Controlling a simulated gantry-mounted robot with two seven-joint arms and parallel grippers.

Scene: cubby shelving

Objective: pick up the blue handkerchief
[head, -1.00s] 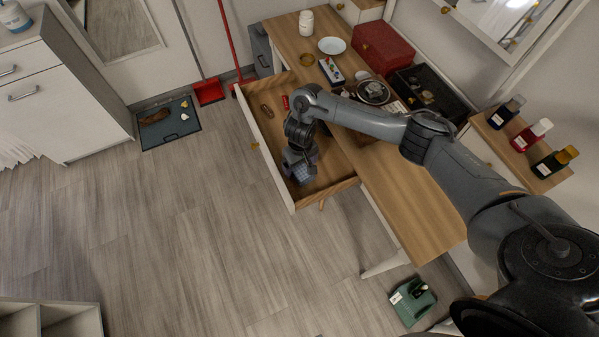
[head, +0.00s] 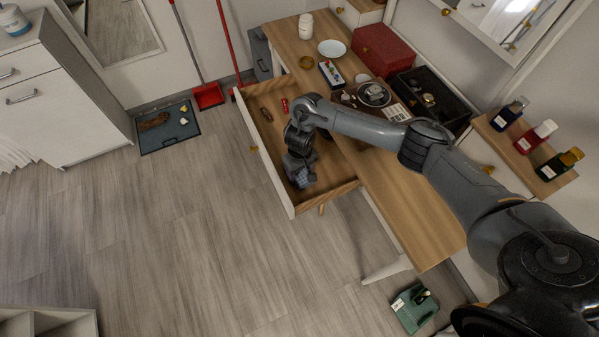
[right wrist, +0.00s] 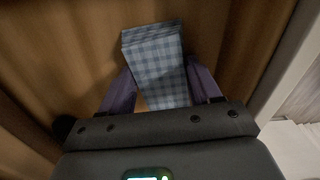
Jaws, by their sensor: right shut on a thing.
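The blue handkerchief (right wrist: 157,62) is a folded block of blue and pale checked cloth. In the right wrist view it lies between the two fingers of my right gripper (right wrist: 158,88), which is shut on it. In the head view my right gripper (head: 303,176) reaches down into the open wooden drawer (head: 338,194), and a bit of the handkerchief (head: 303,179) shows at its tip. I cannot tell whether the cloth touches the drawer floor. My left gripper is not in view.
A brown item (head: 266,115) and a small red item (head: 285,105) lie farther back in the drawer.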

